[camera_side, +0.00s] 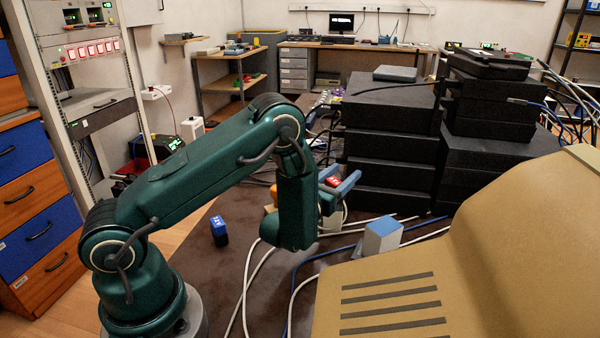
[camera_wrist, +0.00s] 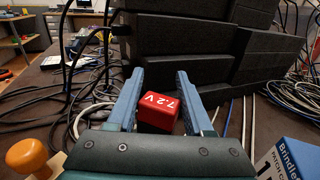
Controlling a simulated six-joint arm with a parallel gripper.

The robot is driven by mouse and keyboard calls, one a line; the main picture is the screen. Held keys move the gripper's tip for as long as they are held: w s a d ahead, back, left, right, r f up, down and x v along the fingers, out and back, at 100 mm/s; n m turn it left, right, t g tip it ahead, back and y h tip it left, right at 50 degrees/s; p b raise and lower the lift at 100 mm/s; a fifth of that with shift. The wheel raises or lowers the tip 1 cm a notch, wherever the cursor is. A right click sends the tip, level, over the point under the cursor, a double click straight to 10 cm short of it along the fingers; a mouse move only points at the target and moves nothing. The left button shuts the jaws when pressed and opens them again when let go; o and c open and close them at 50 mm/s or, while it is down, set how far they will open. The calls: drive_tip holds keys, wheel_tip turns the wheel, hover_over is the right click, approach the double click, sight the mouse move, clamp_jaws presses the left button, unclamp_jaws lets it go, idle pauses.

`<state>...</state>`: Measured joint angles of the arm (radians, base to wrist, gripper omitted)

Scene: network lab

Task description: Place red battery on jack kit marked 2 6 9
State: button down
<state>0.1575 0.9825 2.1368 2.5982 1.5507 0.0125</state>
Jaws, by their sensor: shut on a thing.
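The red battery (camera_wrist: 158,113), with white "7.2 V" lettering, is between the two blue fingers of my gripper (camera_wrist: 160,88) in the wrist view. The gripper is shut on it. In the side view the red battery (camera_side: 332,181) shows at the blue fingers of my gripper (camera_side: 341,186), partly hidden by my arm. A blue and white box (camera_wrist: 288,160) at the lower right of the wrist view has lettering beginning "Brindle" and a "1". I cannot make out a jack kit marked 2 6 9.
A blue battery (camera_side: 219,230) stands on the brown table left of my gripper. A blue-topped box (camera_side: 382,238) stands to the right. An orange knob (camera_wrist: 27,155) is at the lower left. Black stacked cases (camera_side: 390,130) rise behind. Cables (camera_wrist: 62,112) cross the table.

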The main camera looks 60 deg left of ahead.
drive_tip(key=shift+f, duration=0.1)
drive_tip(key=shift+c, duration=1.4)
unclamp_jaws()
drive_tip(key=shift+s+d, duration=0.1)
drive_tip(key=shift+s, duration=0.05)
drive_tip(key=v, duration=1.1)
drive_tip(key=shift+s, duration=0.35)
